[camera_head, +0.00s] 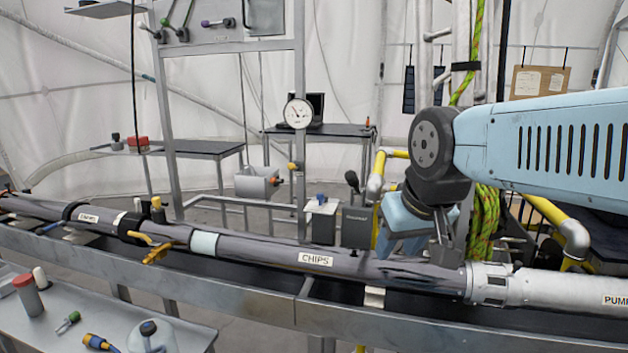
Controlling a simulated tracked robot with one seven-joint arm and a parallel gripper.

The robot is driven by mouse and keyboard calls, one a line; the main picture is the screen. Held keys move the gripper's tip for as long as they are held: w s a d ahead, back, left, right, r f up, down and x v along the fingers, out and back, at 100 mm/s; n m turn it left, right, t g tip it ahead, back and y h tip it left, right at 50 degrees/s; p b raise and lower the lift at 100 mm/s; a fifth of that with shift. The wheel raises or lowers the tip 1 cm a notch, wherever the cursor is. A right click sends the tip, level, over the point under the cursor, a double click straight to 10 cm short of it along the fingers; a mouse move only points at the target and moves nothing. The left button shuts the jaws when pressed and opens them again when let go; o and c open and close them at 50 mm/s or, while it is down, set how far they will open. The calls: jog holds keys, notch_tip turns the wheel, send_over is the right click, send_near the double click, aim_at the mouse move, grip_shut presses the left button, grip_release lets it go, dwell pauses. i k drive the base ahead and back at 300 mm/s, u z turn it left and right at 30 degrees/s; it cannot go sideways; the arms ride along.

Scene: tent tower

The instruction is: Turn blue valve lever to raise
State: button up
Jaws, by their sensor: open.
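A small blue handle (320,199) stands on a white-topped grey box (322,222) behind the long pipe, near the middle of the view. I cannot tell for sure that it is the blue valve lever, as it is small. On the panel at the top left, a lever with a dark purple-blue grip (228,22) and one with a green grip (165,21) also show. My gripper (442,248) is open at the end of my arm, right of the boxes and just above the pipe. Its fingers are small and partly hidden by my wrist, and I see nothing held.
A long grey pipe (260,252) marked CHIPS crosses the view on a metal rail. A yellow lever (152,252) is on it at left. A dark box with a black knob (356,228), yellow pipes (376,188) and a green rope (486,230) crowd my wrist. A gauge (298,113) hangs behind.

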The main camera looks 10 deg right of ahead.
aim_at(322, 198)
jog(key=z, duration=0.15)
jog(key=i, duration=0.65)
jog(key=z, duration=0.4)
jog(key=k, duration=0.8)
jog(key=z, duration=0.2)
jog(key=i, duration=0.8)
jog(key=u, duration=0.1)
